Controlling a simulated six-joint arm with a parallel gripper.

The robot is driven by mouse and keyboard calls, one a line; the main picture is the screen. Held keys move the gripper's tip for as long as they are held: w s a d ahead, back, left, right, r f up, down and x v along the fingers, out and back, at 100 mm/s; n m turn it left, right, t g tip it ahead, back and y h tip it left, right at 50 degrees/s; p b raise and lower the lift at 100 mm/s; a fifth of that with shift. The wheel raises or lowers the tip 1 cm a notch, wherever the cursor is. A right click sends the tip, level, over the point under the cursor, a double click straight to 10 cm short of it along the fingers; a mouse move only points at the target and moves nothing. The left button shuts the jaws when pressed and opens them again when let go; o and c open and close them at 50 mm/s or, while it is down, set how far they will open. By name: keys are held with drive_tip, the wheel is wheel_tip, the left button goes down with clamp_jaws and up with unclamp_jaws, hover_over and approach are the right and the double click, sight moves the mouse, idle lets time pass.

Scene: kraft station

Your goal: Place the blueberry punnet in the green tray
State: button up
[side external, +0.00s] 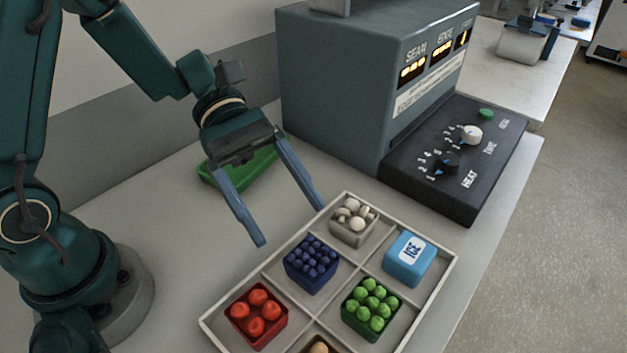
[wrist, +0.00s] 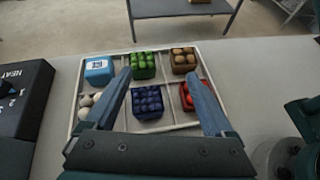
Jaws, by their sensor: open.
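The blueberry punnet (side external: 311,264) is a dark blue box of round berries in a compartment of the divided crate (side external: 273,263). It also shows in the wrist view (wrist: 147,102), between my two fingers in the picture. My gripper (side external: 292,225) is open and empty, with its fingertips above and short of the crate's near edge. In the wrist view my gripper's fingers (wrist: 158,78) are spread wide. The green tray (side external: 241,172) lies on the table behind my gripper, partly hidden by it. It is out of the wrist view.
The crate also holds red tomatoes (side external: 257,318), green fruit (side external: 370,308), mushrooms (side external: 353,221), a blue ice pack (side external: 408,259) and brown items (wrist: 184,60). A grey sealing machine (side external: 375,85) with a black control panel (side external: 455,160) stands behind the crate.

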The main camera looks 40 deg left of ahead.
drive_tip(key=s+d+f+m+g+y, duration=0.1)
drive_tip(key=s+d+m+g+y, duration=0.15)
drive_tip(key=m+y, duration=0.3)
drive_tip(key=m+t+y, duration=0.5)
drive_tip(key=m+y, duration=0.2)
drive_tip(key=m, duration=0.3)
approach(312, 256)
drive_tip(key=shift+w+d+f, duration=0.1)
wheel_tip(312, 256, down, 5)
drive_tip(key=shift+r, duration=0.1)
drive_tip(key=shift+f, duration=2.8)
drive_tip(key=c, duration=1.3)
